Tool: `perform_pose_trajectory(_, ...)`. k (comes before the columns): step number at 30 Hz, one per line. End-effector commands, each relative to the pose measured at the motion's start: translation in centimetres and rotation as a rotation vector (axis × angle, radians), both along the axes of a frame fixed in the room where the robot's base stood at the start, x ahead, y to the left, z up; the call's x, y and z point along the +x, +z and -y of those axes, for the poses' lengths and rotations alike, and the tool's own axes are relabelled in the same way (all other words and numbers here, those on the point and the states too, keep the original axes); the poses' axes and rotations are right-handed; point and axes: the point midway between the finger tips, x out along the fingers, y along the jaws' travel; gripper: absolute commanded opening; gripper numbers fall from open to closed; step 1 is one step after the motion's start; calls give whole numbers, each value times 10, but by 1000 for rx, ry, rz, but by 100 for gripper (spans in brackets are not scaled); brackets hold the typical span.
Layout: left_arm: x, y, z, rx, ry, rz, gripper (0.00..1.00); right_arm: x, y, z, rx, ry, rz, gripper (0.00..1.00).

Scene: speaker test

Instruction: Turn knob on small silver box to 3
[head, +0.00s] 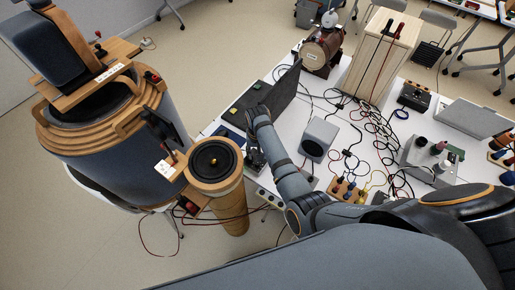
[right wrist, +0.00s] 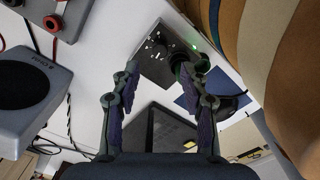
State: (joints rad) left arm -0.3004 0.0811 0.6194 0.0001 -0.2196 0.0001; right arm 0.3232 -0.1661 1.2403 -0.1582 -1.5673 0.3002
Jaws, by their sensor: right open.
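A small green light glows by the knob. I cannot read the knob's setting. My right gripper (right wrist: 158,78) is open and empty, its two fingers apart, with the box beyond and between them. In the head view my right gripper (head: 254,134) reaches down at the table's left edge and hides most of the box.
A wooden cylinder (head: 228,203) stands close left of the table edge. A dark panel (head: 268,100) stands behind the gripper. Loose cables (head: 375,128) cover the table's middle.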

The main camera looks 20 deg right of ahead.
Motion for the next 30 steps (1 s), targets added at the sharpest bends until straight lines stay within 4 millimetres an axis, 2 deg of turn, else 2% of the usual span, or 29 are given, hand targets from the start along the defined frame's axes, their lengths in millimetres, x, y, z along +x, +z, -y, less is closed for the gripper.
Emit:
perform_pose_trajectory(3,0,0,1,-1,0,0,0,1,25,-1,2,-1,3,45)
perform_pose_trajectory(8,0,0,1,-1,0,1,0,0,44,0,1,0,0,45)
perform_pose_trajectory(14,1,0,1,-1,0,1,0,0,48,0,0,0,-1,45)
perform_pose_trajectory(20,1,-3,1,-1,0,1,0,-1,44,2,9,26,6,45)
perform_pose_trajectory(23,1,-17,1,-1,0,1,0,-7,27,15,49,192,59,45)
perform_pose_trajectory(25,1,-29,1,-1,0,1,0,-12,17,26,86,387,130,45)
perform_pose_trajectory(30,1,-47,1,-2,0,1,0,-25,15,36,116,837,311,45)
